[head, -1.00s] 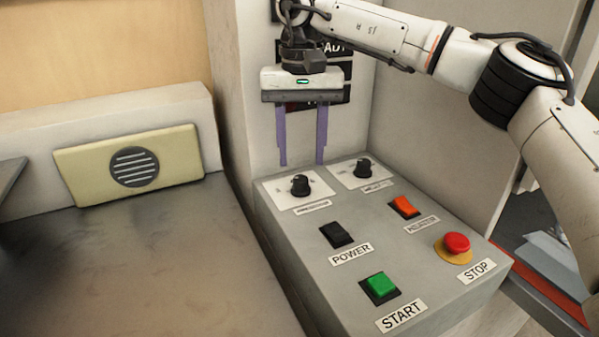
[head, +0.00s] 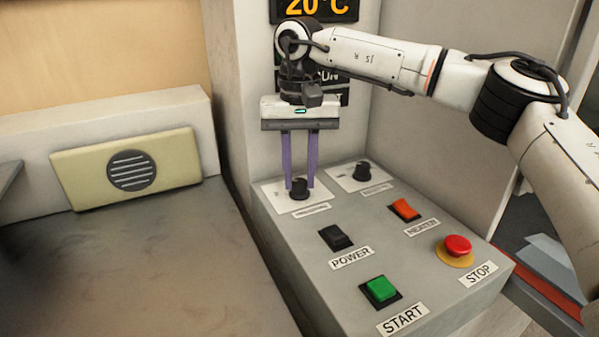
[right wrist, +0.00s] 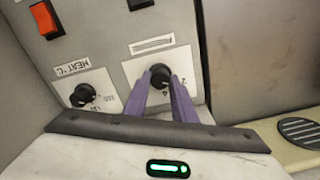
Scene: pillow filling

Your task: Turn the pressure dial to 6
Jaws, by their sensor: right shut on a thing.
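The pressure dial (head: 299,184) is a black knob on a white plate at the back left of the grey control panel (head: 300,245). My right gripper (head: 300,188) points down over it and is shut on the knob, with one purple finger on each side. The right wrist view also shows the knob (right wrist: 160,72) between the fingertips (right wrist: 161,82). A few scale figures show on the plate, but the knob's setting is not readable. My left gripper is not in view.
The heat dial (head: 363,171) stands close to the right of the held knob. The panel also bears a black power switch (head: 336,238), an orange switch (head: 404,209), a green start button (head: 381,288) and a red stop button (head: 457,245). A lit display (head: 315,8) hangs above.

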